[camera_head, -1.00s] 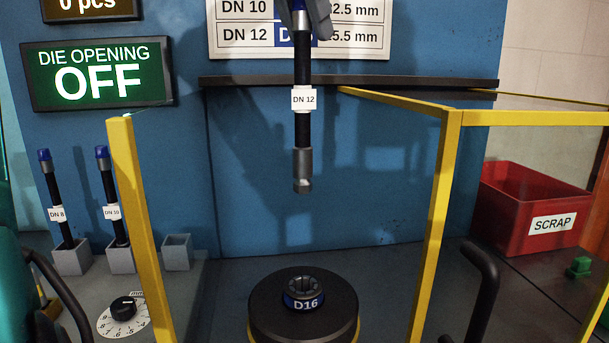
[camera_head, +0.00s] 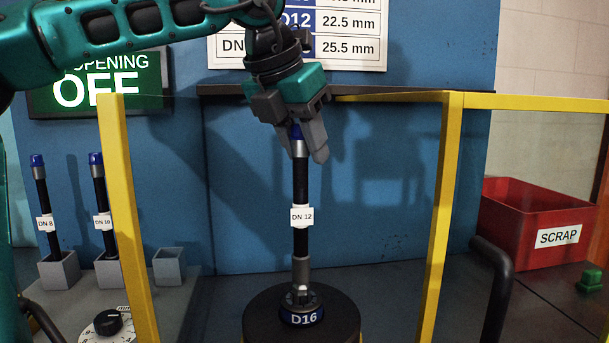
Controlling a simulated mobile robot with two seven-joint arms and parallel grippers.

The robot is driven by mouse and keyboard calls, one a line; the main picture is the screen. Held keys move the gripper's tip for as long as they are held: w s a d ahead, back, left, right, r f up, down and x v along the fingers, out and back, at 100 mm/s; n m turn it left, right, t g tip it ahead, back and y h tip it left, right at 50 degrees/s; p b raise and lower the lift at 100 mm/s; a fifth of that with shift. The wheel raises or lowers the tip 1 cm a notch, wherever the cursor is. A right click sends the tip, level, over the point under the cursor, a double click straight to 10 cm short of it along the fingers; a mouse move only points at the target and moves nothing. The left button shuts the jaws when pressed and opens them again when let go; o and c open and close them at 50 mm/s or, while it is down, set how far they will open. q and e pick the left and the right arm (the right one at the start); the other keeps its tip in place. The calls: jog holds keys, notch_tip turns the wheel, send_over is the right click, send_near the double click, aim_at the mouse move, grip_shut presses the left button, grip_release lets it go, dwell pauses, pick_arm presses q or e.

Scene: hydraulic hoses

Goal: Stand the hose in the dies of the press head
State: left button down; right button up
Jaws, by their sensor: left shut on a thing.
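The hose (camera_head: 301,180) is black with a white DN 12 label, a blue top and a metal lower fitting. It hangs upright in the middle of the head view. My left gripper (camera_head: 310,148) is shut on its top end from above. The hose's lower end is at the dies (camera_head: 301,297) in the round dark press head (camera_head: 260,320), which carries a blue D16 ring. The lower tip seems to be inside the die opening; how deep I cannot tell. My right gripper is not in view.
Yellow guard posts (camera_head: 128,220) and (camera_head: 440,220) stand on both sides of the press head. DN 8 (camera_head: 48,205) and DN 10 (camera_head: 101,205) hoses stand in grey holders at left, beside an empty holder (camera_head: 169,267). A red scrap bin (camera_head: 500,220) is at right.

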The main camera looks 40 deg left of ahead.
aim_at(304, 177)
pick_arm(q)
notch_tip(304, 177, down, 4)
jog(key=shift+r+b, duration=0.1)
jog(key=shift+b, duration=0.3)
jog(key=shift+f+b, duration=0.6)
jog(key=c, duration=0.8)
grip_release()
jog(key=shift+f, duration=0.1)
